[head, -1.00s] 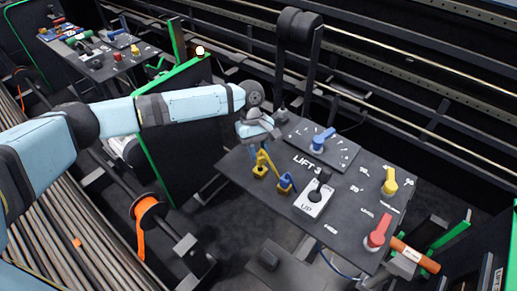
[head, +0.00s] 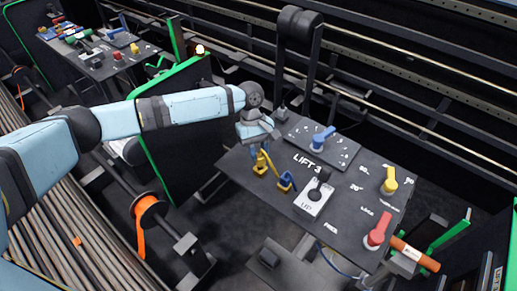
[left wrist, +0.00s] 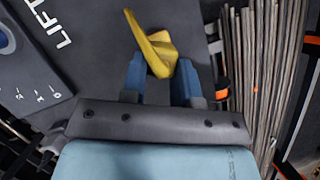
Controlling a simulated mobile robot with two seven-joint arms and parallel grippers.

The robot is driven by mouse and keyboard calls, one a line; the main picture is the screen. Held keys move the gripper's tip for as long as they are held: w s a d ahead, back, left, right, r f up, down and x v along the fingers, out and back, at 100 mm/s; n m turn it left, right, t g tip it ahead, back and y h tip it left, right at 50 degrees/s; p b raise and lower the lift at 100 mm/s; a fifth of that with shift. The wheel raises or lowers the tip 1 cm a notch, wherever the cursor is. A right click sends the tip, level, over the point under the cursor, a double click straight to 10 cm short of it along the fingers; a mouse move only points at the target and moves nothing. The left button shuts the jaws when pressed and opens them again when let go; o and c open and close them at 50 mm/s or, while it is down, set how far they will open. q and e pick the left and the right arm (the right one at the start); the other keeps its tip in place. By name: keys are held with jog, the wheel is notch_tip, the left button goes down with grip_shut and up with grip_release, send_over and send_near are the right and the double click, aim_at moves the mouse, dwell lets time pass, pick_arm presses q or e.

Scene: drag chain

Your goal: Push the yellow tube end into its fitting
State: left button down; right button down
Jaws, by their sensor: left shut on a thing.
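My left gripper (head: 262,158) points down over the near left corner of the LIFT 3 panel. Its blue fingers are shut on the yellow tube end (left wrist: 158,52), which shows between them in the left wrist view, a thin yellow length leading off up and left. In the head view the yellow fitting (head: 260,171) is on the panel right below the fingertips. The yellow tube (head: 270,163) slants down right from the fingers toward the blue fitting (head: 286,184). Whether the tube end sits inside its fitting is hidden by the fingers. My right gripper is not in view.
The LIFT 3 panel (head: 331,228) carries a black switch on a white plate (head: 314,198), a blue knob (head: 322,138), a yellow knob (head: 389,181) and a red handle (head: 379,231). A black post (head: 283,75) stands behind. A reel with orange strap (head: 149,212) is at left.

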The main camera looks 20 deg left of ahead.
pick_arm(q)
jog(key=shift+f, duration=1.2)
jog(key=c, duration=0.8)
grip_release()
jog(key=shift+r, duration=0.1)
jog(key=b+v, duration=0.2)
jog(key=v, duration=1.1)
jog(key=shift+r+b, duration=0.3)
